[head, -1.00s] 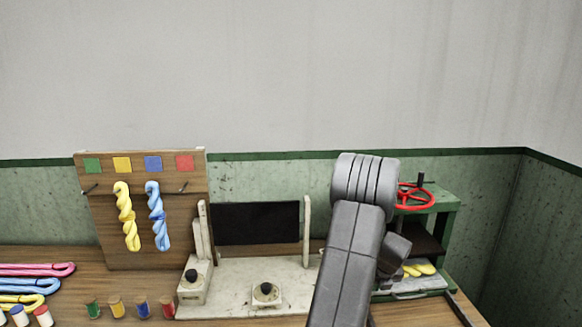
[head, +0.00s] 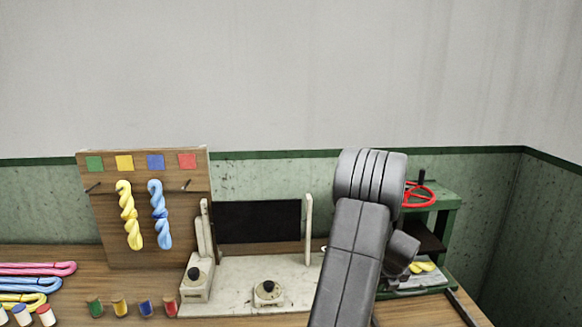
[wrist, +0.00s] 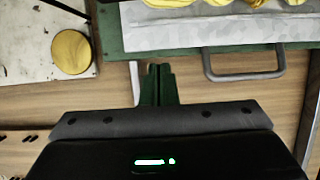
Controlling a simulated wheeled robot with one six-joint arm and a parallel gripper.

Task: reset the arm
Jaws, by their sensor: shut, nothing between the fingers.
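My gripper (wrist: 158,84) shows in the wrist view with its two dark fingers together and nothing between them. It points over bare wooden bench top. In the head view my grey arm stands in front of the right side of the bench and hides the gripper. In the wrist view a pale tray (wrist: 220,32) with a grey handle (wrist: 243,68) lies ahead and to the right of the fingers, with yellow skeins on it. No contact between the fingers and the tray shows.
A green press with a red wheel (head: 420,195) stands right of my arm. A white reeling stand (head: 235,275) is to the left, a pegboard (head: 110,235) with yellow and blue skeins farther left. Colored spools and loose skeins lie at the left.

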